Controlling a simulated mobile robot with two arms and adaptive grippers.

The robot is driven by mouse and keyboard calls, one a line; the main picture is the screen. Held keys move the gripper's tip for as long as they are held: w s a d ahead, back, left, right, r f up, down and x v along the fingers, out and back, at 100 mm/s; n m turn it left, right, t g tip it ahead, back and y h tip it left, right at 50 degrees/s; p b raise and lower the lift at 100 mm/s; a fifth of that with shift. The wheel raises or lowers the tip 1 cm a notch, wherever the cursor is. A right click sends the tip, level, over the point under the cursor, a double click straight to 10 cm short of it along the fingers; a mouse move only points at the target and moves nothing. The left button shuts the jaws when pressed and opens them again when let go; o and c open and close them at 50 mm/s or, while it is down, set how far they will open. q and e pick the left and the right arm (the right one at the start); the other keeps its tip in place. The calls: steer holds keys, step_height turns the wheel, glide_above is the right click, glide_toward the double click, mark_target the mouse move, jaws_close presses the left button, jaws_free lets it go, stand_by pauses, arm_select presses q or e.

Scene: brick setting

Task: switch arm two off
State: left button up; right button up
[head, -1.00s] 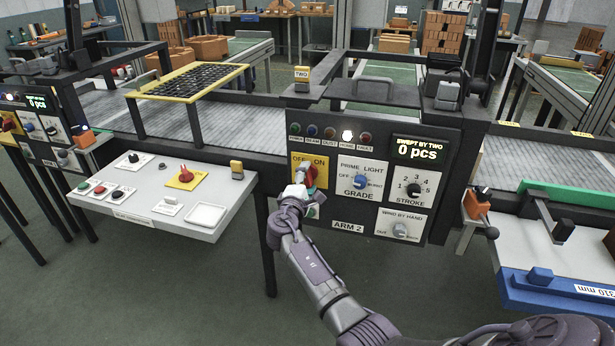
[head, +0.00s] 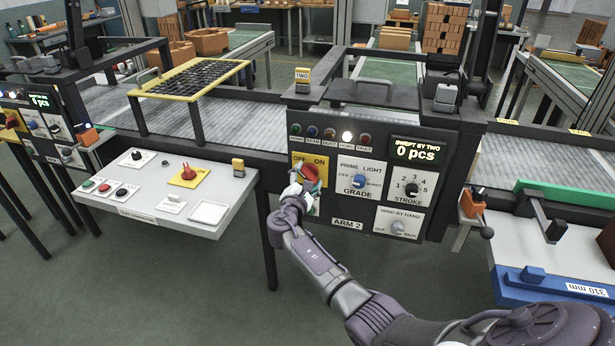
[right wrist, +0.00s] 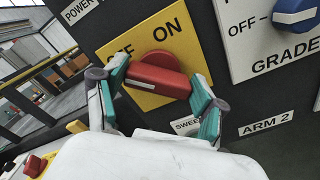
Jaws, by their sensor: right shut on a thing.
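The arm two panel (head: 440,215) is dark, labelled ARM 2, with a tag reading TWO above it. Its red rotary switch (right wrist: 157,76) sits on a yellow OFF/ON plate (right wrist: 175,45). In the right wrist view the red bar slants, its white-marked end towards the OFF side. My right gripper (right wrist: 160,82) is shut on the red switch, one teal-padded finger at each end of the bar. In the head view the gripper (head: 304,188) covers the lower part of the plate. My left gripper is out of view.
Beside the switch are a blue PRIME LIGHT/GRADE knob (head: 360,181), a black STROKE knob (head: 412,189) and a WIND BY HAND knob (head: 398,227). The white HOME lamp (head: 347,137) is lit. A sloping console (head: 150,205) with another red switch (head: 187,172) stands to the left.

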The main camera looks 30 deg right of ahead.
stand_by(0.3)
steer(key=o, duration=1.1)
steer(key=shift+o, duration=0.2)
steer(key=shift+a, duration=0.1)
steer(key=v, duration=1.2)
steer(key=shift+f, duration=0.15)
